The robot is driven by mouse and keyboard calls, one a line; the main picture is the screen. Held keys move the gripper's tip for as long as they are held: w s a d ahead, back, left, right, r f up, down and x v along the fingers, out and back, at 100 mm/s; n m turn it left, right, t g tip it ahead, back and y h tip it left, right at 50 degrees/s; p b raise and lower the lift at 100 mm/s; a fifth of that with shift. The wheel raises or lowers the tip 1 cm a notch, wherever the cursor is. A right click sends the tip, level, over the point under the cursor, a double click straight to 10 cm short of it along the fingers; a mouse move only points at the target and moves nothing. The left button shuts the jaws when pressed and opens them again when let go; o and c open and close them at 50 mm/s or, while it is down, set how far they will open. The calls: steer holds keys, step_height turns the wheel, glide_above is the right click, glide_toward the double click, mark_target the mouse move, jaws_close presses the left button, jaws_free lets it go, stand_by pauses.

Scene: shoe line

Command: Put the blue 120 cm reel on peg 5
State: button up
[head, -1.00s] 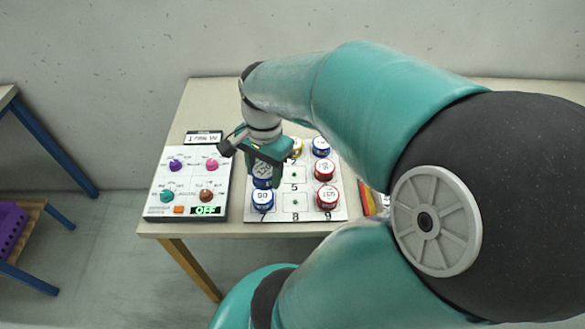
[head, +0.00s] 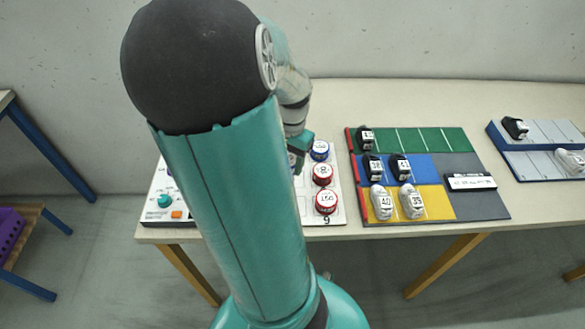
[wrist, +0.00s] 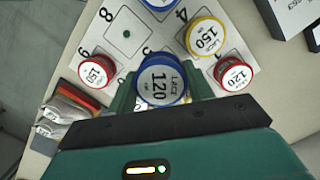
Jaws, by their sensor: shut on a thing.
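My gripper (wrist: 158,92) is shut on the blue 120 reel (wrist: 160,82), label facing the wrist camera. In the head view my gripper (head: 299,152) is over the white peg board (head: 337,211), left of its right-hand column; my arm hides most of it. In the wrist view an empty peg (wrist: 126,33) stands by the number 8, beside the held reel. The spot under the reel is hidden, so peg 5 and the gap to the board cannot be made out.
Close around the held reel are a yellow 150 reel (wrist: 205,37), a red 120 reel (wrist: 233,75), a red 150 reel (wrist: 96,71) and another blue reel (wrist: 160,3). Right of the board lies a coloured mat (head: 430,142) with several shoes. My arm covers much of the control panel (head: 160,215).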

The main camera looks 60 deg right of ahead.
mark_target(293, 162)
steer(key=d+f, duration=0.2)
steer(key=f, duration=0.1)
steer(key=shift+s+d+f, duration=0.15)
steer(key=shift+s+d, duration=0.05)
steer(key=shift+d, duration=0.15)
steer(key=shift+w+f, duration=0.1)
steer(key=shift+f, duration=1.35)
steer(key=shift+f, duration=0.4)
steer(key=shift+f, duration=0.2)
steer(key=o, duration=1)
steer(key=shift+c, duration=0.2)
